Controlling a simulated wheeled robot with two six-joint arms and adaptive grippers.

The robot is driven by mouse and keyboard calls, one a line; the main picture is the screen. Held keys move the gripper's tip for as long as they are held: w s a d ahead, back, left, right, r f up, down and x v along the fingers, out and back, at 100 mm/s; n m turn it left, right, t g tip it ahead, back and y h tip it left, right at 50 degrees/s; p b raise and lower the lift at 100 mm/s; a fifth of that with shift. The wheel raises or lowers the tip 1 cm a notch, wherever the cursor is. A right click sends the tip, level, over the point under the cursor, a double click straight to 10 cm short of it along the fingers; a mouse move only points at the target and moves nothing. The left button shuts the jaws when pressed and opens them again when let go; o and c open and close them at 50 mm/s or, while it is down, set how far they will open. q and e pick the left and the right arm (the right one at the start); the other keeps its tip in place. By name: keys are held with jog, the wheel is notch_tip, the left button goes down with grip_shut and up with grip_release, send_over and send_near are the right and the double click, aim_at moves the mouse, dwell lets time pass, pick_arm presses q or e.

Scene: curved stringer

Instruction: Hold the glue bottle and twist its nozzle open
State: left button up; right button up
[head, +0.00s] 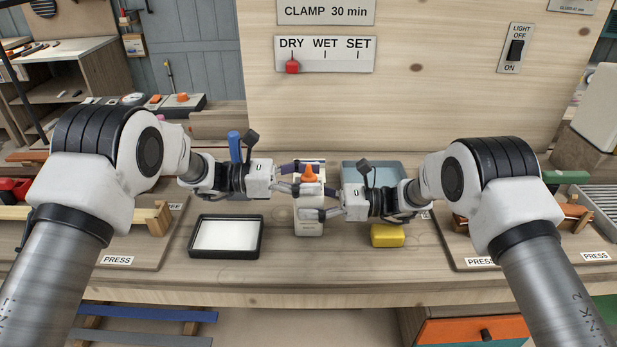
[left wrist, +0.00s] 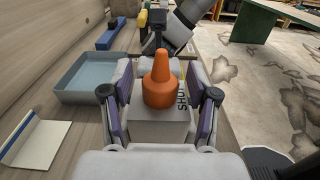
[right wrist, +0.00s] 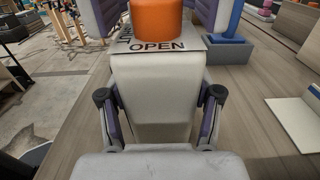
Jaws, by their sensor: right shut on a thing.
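The white glue bottle (head: 309,228) stands upright in the middle of the bench, with its orange nozzle (head: 309,174) on top. My right gripper (head: 320,208) is shut on the bottle's body below the collar; the body (right wrist: 155,95) fills the space between its fingers in the right wrist view. My left gripper (head: 303,178) is open at nozzle height. In the left wrist view its fingers stand on both sides of the nozzle (left wrist: 160,85), with gaps. The collar reads SHUT in the left wrist view and OPEN in the right wrist view.
A black-rimmed tray with a white sheet (head: 225,219) lies left of the bottle. A grey-blue bin (head: 372,165) is behind right, and a yellow block (head: 387,236) is right. An upright panel (head: 420,90) closes off the back. PRESS boards lie at both sides.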

pick_arm(q)
grip_shut()
jog(key=shift+n+t, duration=0.3)
jog(key=shift+t, duration=0.2)
jog(key=n+t+y, duration=0.1)
jog(key=n+t, duration=0.1)
jog(key=t, duration=0.1)
jog(key=n+t, duration=0.2)
jog(key=t, duration=0.1)
jog(key=shift+d+n+t+y, duration=0.1)
jog(key=shift+n+t+y, duration=0.2)
jog(key=shift+t+y, duration=0.1)
jog(key=shift+n+t+y, duration=0.9)
jog(key=shift+n+t, duration=0.2)
jog(key=shift+t, duration=0.4)
jog(key=shift+o, duration=1.1)
grip_release()
